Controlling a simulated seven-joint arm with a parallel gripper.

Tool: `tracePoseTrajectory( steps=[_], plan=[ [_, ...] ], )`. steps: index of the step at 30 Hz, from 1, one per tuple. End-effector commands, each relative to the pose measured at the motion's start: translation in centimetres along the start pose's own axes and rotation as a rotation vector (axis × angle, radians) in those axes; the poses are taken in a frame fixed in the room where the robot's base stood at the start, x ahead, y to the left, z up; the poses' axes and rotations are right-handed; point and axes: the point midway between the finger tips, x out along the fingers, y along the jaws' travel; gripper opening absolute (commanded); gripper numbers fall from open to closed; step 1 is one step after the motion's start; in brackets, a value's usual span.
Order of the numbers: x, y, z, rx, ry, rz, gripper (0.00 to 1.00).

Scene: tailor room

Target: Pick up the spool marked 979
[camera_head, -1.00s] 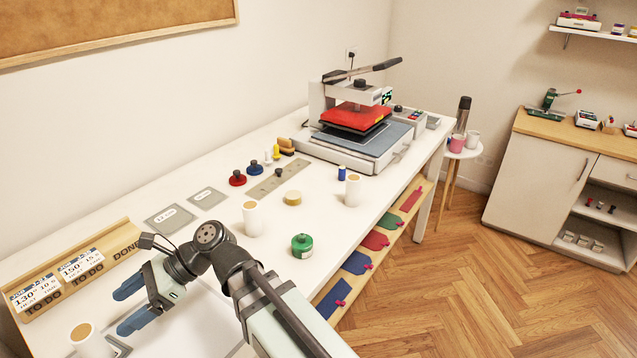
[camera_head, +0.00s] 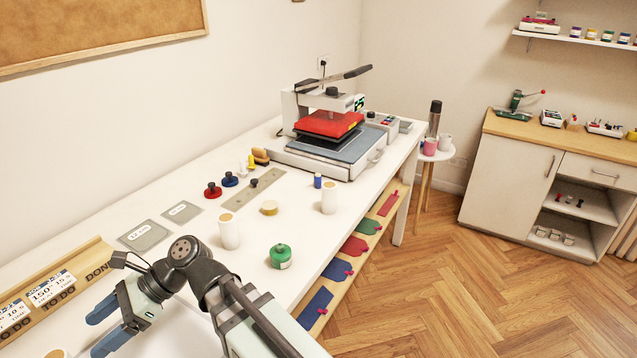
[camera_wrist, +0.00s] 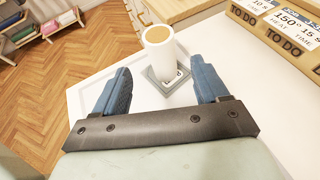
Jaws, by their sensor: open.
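Several white spools with tan tops stand upright. In the head view, one spool (camera_head: 229,231) is at the table's middle, another (camera_head: 329,197) is farther back near the front edge, and one top (camera_head: 55,353) is cut off at the bottom left. In the wrist view, a white spool (camera_wrist: 161,58) stands on a small grey plate (camera_wrist: 172,84) beyond my fingers. I cannot read 979 on any spool. My gripper (camera_head: 94,333) has its blue fingers apart over the near left of the table. In the wrist view, my gripper (camera_wrist: 162,68) is open and empty.
A green-capped jar (camera_head: 281,257), a tan disc (camera_head: 270,208), a small blue spool (camera_head: 318,181) and red (camera_head: 212,191) and blue (camera_head: 229,180) knobs stand on the table. A heat press (camera_head: 330,130) fills the back. A label rack (camera_head: 45,290) lines the left edge.

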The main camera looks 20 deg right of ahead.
Motion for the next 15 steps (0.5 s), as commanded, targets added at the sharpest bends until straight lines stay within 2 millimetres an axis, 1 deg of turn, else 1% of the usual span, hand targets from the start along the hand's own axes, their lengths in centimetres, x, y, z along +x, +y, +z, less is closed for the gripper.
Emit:
tracePoseTrajectory(
  steps=[1,5,12,15],
  plan=[
    [0.00,0.00,0.00,0.000,0.000,0.000,0.68],
    [0.00,0.00,0.00,0.000,0.000,0.000,0.56],
    [-0.09,-0.05,-0.04,0.001,0.000,-0.002,0.56],
    [-0.88,-0.49,-0.36,0.007,0.000,-0.017,0.56]
  ],
)
